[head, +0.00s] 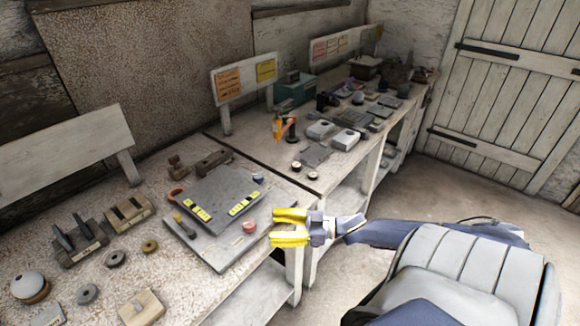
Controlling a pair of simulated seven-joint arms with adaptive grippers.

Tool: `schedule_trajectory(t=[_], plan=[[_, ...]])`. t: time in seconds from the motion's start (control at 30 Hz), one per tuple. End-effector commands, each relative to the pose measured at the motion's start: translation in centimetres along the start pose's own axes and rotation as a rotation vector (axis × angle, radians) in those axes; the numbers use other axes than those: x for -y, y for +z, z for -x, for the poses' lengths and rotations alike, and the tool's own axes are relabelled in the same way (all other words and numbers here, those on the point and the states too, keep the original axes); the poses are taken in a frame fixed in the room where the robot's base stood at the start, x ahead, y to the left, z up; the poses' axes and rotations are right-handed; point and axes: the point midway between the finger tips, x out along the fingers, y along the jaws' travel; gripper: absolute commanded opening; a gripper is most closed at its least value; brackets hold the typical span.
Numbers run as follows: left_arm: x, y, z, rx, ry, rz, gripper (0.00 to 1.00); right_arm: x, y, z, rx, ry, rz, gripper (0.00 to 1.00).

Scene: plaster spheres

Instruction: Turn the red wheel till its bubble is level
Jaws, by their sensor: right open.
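The red wheel (250,227) is a small pinkish-red knob at the front right corner of a grey levelling plate (210,200) on the near bench. Two yellow bubble vials lie on the plate, a left one (197,207) and a right one (244,203). The bubbles are too small to read, and I cannot tell which vial belongs to the red wheel. My right gripper (282,227) has yellow fingers spread apart and empty. It points left, just right of the red wheel, with no clear contact. My left gripper is not in view.
An orange wheel (174,194) and a yellowish post (179,218) are at the plate's left side. Wooden blocks (128,210) and small round pieces (116,258) lie farther left. A second bench with boxes (322,130) stands behind. Open floor lies to the right.

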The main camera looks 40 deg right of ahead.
Motion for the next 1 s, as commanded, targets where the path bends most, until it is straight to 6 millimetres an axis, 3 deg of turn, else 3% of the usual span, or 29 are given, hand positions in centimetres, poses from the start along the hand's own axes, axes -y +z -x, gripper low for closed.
schedule_trajectory(t=[0.4,1.0], plan=[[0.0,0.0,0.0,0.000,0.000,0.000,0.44,0.0,0.1,3.9,0.003,0.001,0.000,0.59],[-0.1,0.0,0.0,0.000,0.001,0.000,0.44,-0.2,0.2,4.4,0.000,0.009,-0.004,0.59]])
